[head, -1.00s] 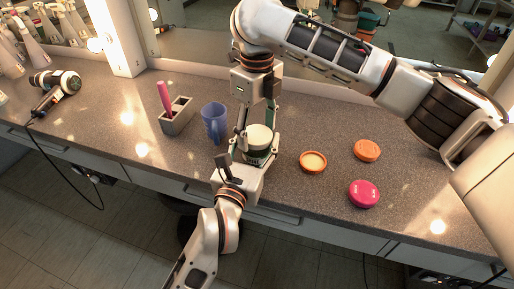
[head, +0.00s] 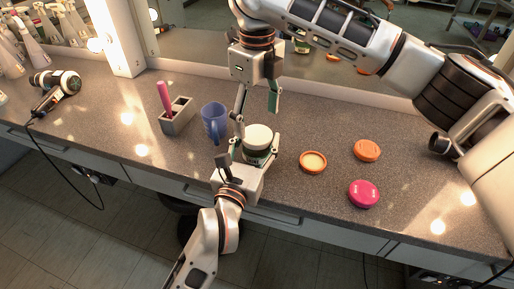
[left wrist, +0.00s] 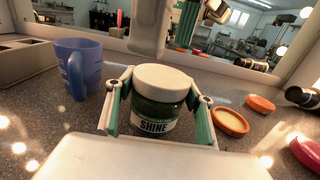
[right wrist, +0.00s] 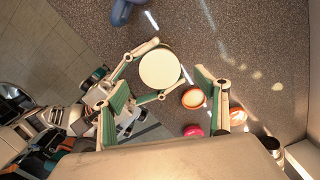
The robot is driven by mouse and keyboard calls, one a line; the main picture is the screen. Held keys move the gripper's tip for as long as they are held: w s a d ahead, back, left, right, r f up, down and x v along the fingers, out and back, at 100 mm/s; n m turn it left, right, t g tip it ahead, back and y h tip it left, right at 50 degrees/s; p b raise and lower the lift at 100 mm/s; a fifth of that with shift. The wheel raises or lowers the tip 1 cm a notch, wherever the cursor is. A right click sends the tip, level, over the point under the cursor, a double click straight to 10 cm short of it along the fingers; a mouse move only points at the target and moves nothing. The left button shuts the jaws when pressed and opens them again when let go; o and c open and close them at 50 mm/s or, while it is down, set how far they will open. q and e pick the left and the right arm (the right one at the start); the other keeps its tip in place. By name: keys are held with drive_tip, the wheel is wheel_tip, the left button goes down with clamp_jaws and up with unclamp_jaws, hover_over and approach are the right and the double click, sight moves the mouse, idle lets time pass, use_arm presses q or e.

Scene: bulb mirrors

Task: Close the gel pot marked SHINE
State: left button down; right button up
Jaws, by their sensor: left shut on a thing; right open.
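The gel pot (left wrist: 153,118) is dark green glass with a SHINE label, clear in the left wrist view. A cream lid (left wrist: 163,80) sits level on its top; it also shows from above in the right wrist view (right wrist: 160,69). My left gripper (head: 255,152) is shut on the pot's body, a finger on each side, and the pot stands upright on the counter. My right gripper (head: 257,108) is open and empty above the lid, clear of it. Its two green-padded fingers show apart in the right wrist view (right wrist: 165,90).
An open orange container (head: 313,167) with cream inside, an orange disc (head: 367,150) and a pink disc (head: 363,194) lie to the right. A blue mug (head: 214,118) and a grey holder (head: 178,122) stand left.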

drive_tip(key=o, duration=0.5)
drive_tip(key=shift+o, duration=0.2)
wheel_tip(320, 180, up, 12)
idle(0.4)
use_arm(q)
drive_tip(key=c, duration=0.8)
unclamp_jaws()
